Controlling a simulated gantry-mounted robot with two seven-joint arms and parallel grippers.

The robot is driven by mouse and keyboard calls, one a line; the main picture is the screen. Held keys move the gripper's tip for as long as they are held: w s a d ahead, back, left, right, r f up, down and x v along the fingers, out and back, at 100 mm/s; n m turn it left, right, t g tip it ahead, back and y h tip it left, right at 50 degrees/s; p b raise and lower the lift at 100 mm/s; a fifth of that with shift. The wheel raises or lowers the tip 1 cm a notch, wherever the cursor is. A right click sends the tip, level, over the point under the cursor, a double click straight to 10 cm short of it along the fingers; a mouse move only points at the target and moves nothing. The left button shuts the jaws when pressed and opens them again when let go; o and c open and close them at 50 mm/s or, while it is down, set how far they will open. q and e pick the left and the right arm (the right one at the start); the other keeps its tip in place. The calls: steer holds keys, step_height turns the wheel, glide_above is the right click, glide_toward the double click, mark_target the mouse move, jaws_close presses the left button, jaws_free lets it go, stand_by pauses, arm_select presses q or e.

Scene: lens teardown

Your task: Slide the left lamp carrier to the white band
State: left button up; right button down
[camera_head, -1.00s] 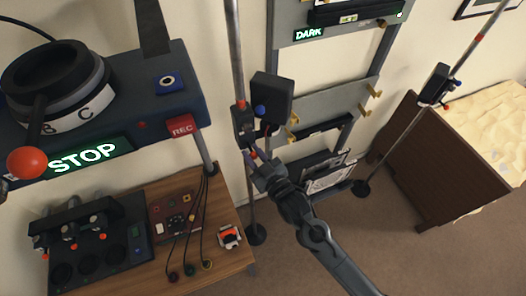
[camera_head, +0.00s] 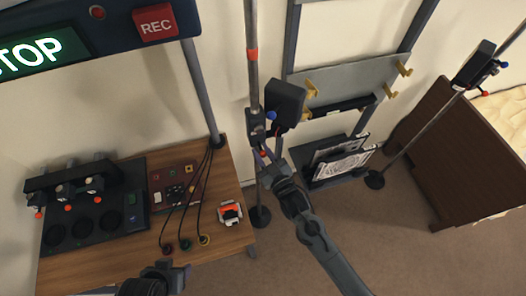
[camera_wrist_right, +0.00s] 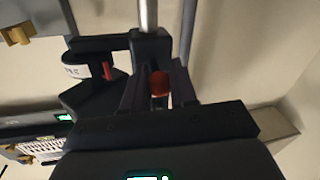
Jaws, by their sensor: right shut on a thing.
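The left lamp carrier (camera_head: 257,123) is a dark block on the left upright pole, with a black lamp box (camera_head: 285,101) at its right. It sits well below the pole's red band (camera_head: 252,55). My right gripper (camera_head: 263,158) is at the carrier's lower front. In the right wrist view its fingers (camera_wrist_right: 158,88) are closed around a red knob (camera_wrist_right: 160,82) of the carrier. I cannot make out a white band on the pole. My left gripper (camera_head: 178,274) shows partly at the bottom edge, over the desk front; its jaws are unclear.
A wooden desk (camera_head: 222,238) with a control panel (camera_head: 180,187) and cables is left of the pole. A rack (camera_head: 345,84) with brass hooks stands behind. A second pole (camera_head: 430,127) with a carrier (camera_head: 473,64) is at right, beside a brown cabinet (camera_head: 455,150).

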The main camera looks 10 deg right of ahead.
steer(key=c, duration=0.9)
jaws_free()
steer(key=b+v, duration=0.1)
steer(key=v, duration=0.9)
steer(key=shift+s+d, duration=0.15)
steer(key=shift+s, duration=0.2)
